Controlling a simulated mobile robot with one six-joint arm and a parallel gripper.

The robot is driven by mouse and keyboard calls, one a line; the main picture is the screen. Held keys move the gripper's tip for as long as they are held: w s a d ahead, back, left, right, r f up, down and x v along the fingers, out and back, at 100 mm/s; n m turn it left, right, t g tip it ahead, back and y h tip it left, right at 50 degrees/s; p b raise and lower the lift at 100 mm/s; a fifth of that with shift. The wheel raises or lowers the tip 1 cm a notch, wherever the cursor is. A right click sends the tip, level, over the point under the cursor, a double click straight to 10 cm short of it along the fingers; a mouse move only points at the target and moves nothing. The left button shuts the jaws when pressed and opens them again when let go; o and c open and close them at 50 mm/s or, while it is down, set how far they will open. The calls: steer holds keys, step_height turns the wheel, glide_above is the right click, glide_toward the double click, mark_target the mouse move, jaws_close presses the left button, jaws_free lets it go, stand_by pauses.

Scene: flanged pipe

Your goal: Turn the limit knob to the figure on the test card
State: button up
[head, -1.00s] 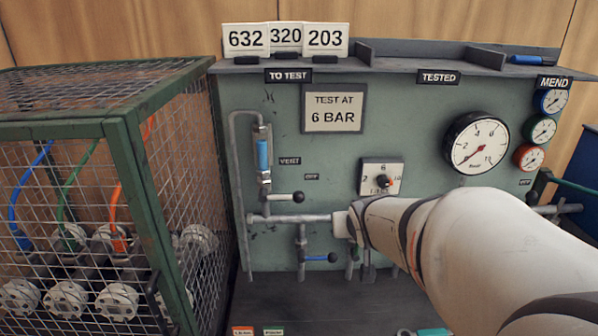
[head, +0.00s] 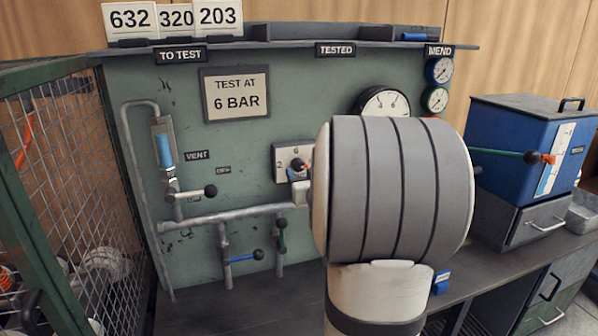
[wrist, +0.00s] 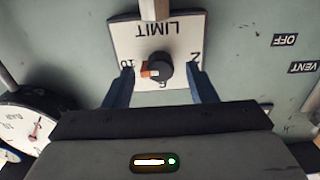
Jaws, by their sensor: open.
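The limit knob (wrist: 159,67) is dark and round with an orange pointer mark, on a white plate (wrist: 180,30) lettered LIMIT. In the wrist view, which is upside down, the pointer is toward the 10 at left; the 6 is below and the 2 at right. The knob also shows in the head view (head: 298,167), partly behind my arm. My gripper (wrist: 160,72) is open, with a dark finger on each side of the knob and a gap to it on both sides. The test card (head: 236,94) reads TEST AT 6 BAR.
A pressure gauge (head: 384,102) is partly hidden by my arm. Pipework with a black-knobbed vent lever (head: 195,192) and a blue-handled valve (head: 243,256) lies left of the knob. A wire cage (head: 60,180) stands at left, a blue box (head: 520,150) at right.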

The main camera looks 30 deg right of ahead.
steer(key=shift+x, duration=1.4)
steer(key=shift+c, duration=0.5)
steer(key=c, duration=0.9)
steer(key=shift+o, duration=0.2)
